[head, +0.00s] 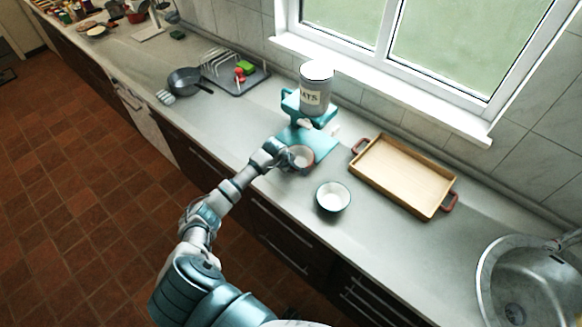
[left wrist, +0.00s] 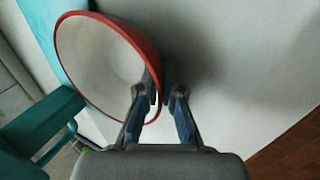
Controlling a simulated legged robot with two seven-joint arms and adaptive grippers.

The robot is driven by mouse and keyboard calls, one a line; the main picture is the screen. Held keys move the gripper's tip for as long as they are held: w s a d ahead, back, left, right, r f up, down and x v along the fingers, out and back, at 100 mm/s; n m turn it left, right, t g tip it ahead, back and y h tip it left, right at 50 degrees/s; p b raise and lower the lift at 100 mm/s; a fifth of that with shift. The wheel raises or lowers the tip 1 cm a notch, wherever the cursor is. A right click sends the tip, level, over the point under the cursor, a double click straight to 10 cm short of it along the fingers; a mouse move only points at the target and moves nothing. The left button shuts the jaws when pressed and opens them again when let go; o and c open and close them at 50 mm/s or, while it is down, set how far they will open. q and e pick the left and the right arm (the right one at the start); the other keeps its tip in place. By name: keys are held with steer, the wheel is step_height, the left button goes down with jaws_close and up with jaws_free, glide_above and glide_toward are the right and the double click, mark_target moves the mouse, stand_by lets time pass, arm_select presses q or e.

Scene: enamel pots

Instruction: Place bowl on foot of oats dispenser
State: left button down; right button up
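The oats dispenser (head: 316,88) stands near the window, a grey canister labelled "OATS" on a teal stand. Its flat teal foot (head: 318,139) reaches out over the counter. A pale bowl with a red rim (head: 301,157) is at the near edge of the foot, overlapping it in the head view. My left gripper (head: 283,156) is at this bowl's left side. In the left wrist view the fingers (left wrist: 161,92) straddle the wall of the bowl (left wrist: 98,62) and look closed on it. Whether the bowl touches the surface below cannot be told. My right gripper is out of view.
A second white bowl with a dark rim (head: 333,197) stands nearer on the counter. A wooden tray (head: 400,178) lies right of the dispenser, with the sink (head: 530,285) beyond. A dark pan (head: 186,82) and a dish rack (head: 240,78) are to the left.

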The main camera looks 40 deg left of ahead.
arm_select(q)
steer(key=c, duration=1.3)
jaws_free()
